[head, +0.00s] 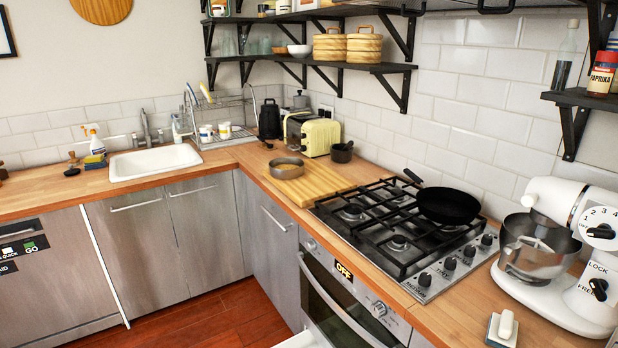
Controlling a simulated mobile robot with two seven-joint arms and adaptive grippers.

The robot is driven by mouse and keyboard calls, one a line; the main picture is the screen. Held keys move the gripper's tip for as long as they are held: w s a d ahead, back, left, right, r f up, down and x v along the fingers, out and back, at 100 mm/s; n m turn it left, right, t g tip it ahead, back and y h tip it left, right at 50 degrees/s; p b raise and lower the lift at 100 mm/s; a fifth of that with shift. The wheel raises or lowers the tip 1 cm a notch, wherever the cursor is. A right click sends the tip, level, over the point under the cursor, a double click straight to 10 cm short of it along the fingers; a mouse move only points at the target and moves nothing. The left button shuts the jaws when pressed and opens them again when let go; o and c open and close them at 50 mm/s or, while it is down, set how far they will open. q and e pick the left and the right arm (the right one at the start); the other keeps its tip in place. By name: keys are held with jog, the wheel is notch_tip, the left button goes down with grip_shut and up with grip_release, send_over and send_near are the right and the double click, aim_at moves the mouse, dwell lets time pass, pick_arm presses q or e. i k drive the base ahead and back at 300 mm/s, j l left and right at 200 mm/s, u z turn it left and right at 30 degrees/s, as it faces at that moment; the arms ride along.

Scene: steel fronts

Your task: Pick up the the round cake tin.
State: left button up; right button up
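The round cake tin (286,172) is a low, grey metal ring-shaped tin. It sits upright on the ribbed wooden cutting board (318,187), near the board's far left part, on the counter left of the gas hob. Neither of my grippers shows in the head view, so nothing is seen touching the tin.
A yellow toaster (320,137) and a dark mortar (342,152) stand behind the tin. The gas hob (380,280) with a black frying pan (449,205) lies to its right. Shelves (370,67) hang above. The counter left of the tin, toward the sink (155,162), is clear.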

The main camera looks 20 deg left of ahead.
aim_at(285, 167)
jog(key=j+z, duration=0.15)
jog(key=j, duration=0.3)
jog(key=k+j+z, duration=0.15)
jog(key=j, duration=0.25)
jog(key=k+j+z, duration=0.1)
jog(key=j, duration=0.3)
jog(key=k+j+z, duration=0.15)
jog(key=j, duration=0.25)
jog(key=k+j+z, duration=0.15)
jog(key=j, duration=0.25)
jog(key=k+j+z, duration=0.15)
jog(key=j, duration=0.2)
jog(key=j+z, duration=0.2)
jog(key=j, duration=0.65)
jog(key=j+z, duration=0.25)
jog(key=j, duration=0.6)
jog(key=k+j+z, duration=0.2)
jog(key=j, duration=0.65)
jog(key=i, duration=0.1)
